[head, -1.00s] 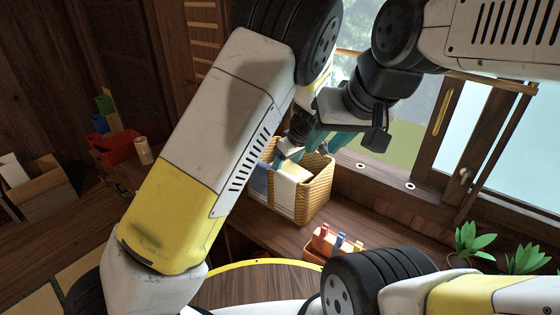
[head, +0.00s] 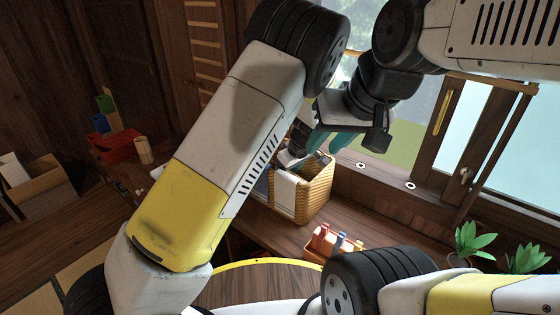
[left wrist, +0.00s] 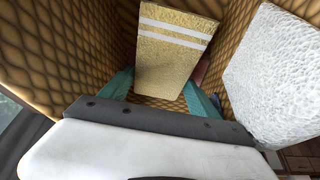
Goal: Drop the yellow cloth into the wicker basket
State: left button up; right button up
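The yellow cloth with two white stripes (left wrist: 172,62) shows in the left wrist view, inside the wicker basket (left wrist: 55,50), close to the fingers. My left gripper (left wrist: 160,80) is inside the basket, its teal fingers spread apart on either side of the cloth's lower part. The cloth does not look clamped. In the head view the basket (head: 314,194) stands by the window; the yellow cloth cannot be made out there, and my left gripper is mostly hidden by my arm. My right gripper (head: 331,142) hangs above the basket's back edge, its teal fingers apart and empty.
A white cloth (head: 285,192) hangs over the basket's front rim, beside a blue one (head: 262,184). An orange box with several coloured items (head: 334,243) stands in front. Potted plants (head: 468,242) are at right, a red bin (head: 116,146) at far left.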

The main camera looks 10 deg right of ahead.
dwell(0.3)
pick_arm(q)
jog(key=shift+r, duration=0.3)
jog(key=v, duration=0.8)
jog(key=shift+r, duration=0.1)
